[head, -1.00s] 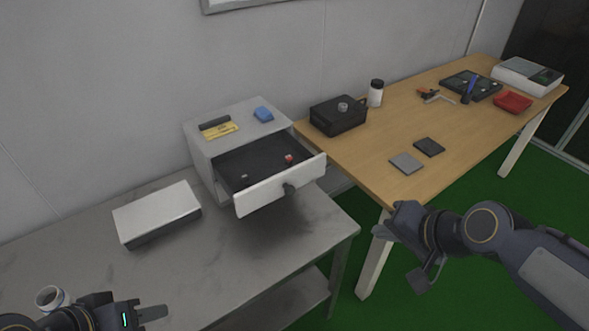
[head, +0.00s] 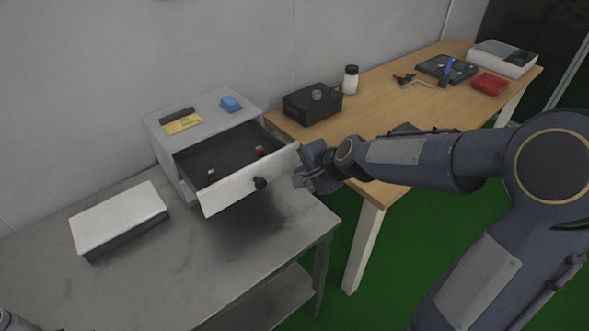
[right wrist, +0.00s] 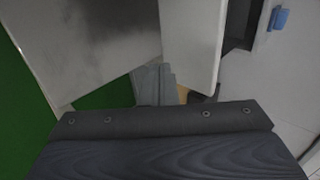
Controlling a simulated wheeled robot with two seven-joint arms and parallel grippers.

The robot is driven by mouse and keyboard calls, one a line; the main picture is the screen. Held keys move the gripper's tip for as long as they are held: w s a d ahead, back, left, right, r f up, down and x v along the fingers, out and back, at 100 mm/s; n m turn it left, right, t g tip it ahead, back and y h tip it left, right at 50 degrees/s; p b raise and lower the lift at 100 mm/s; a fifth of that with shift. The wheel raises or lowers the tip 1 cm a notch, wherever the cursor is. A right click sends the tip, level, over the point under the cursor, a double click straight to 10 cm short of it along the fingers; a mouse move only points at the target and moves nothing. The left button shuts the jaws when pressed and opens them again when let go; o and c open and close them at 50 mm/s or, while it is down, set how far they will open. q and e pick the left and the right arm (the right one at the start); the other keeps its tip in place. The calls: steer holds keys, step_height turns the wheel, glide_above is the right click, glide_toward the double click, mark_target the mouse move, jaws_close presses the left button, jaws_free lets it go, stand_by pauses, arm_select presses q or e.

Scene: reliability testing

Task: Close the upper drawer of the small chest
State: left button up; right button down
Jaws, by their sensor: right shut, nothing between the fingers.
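The small grey chest (head: 165,150) stands on the grey bench against the wall. Its upper drawer (head: 225,192) is pulled well out, with a white front and a dark round knob (head: 260,183). Small items lie inside, one of them red (head: 259,149). My right gripper (head: 299,181) is shut and empty, just right of the drawer front's right end; I cannot tell whether they touch. In the right wrist view the gripper (right wrist: 155,86) shows beside the white drawer front (right wrist: 190,45). My left gripper is out of view.
A white-topped box (head: 120,220) lies on the bench (head: 170,270) left of the drawer. A wooden table (head: 395,105) with a black box (head: 312,104) stands at right.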

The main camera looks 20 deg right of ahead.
mark_target(287, 162)
steer(key=shift+w+a+r, duration=0.1)
steer(key=shift+w+a, duration=0.15)
steer(key=shift+w, duration=0.4)
steer(key=shift+w+a+r, duration=0.1)
steer(key=shift+w+a, duration=0.15)
steer(key=shift+w, duration=0.35)
steer(key=shift+w+a+p, duration=0.2)
steer(key=shift+w+p, duration=0.15)
steer(key=shift+w, duration=0.15)
steer(key=w+a+p, duration=0.1)
steer(key=w, duration=0.2)
steer(key=w+a+p, duration=0.1)
steer(key=w, duration=0.2)
steer(key=w+a+p, duration=0.1)
steer(key=w, duration=0.2)
steer(key=shift+a+r, duration=0.15)
steer(key=w, duration=0.1)
steer(key=w+a+p, duration=0.1)
steer(key=w, duration=0.1)
steer(key=shift+w+a, duration=0.1)
steer(key=shift+w, duration=0.1)
steer(key=shift+w+a, duration=0.1)
steer(key=shift+w, duration=0.3)
